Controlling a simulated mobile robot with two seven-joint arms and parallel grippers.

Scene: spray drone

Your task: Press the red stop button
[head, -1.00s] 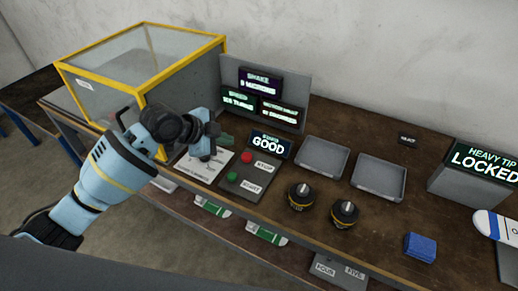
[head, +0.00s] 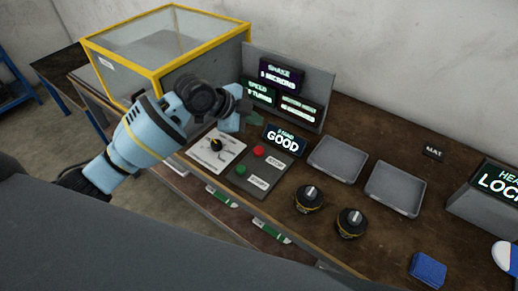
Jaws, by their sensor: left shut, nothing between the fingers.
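The red stop button (head: 259,151) is on a dark control plate (head: 243,181), above a green button (head: 241,169). A white label stands beside each button. My left gripper (head: 254,119) is shut and empty. It is above and to the left of the red button, in front of the grey display board, and apart from the button. My right gripper is out of the picture.
A white plate with a black knob (head: 217,145) is left of the buttons. A sign reading GOOD (head: 284,139) stands just behind them. A yellow-framed clear box (head: 160,50) is at the left. Grey trays (head: 337,160) and two black knobs (head: 309,198) are to the right.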

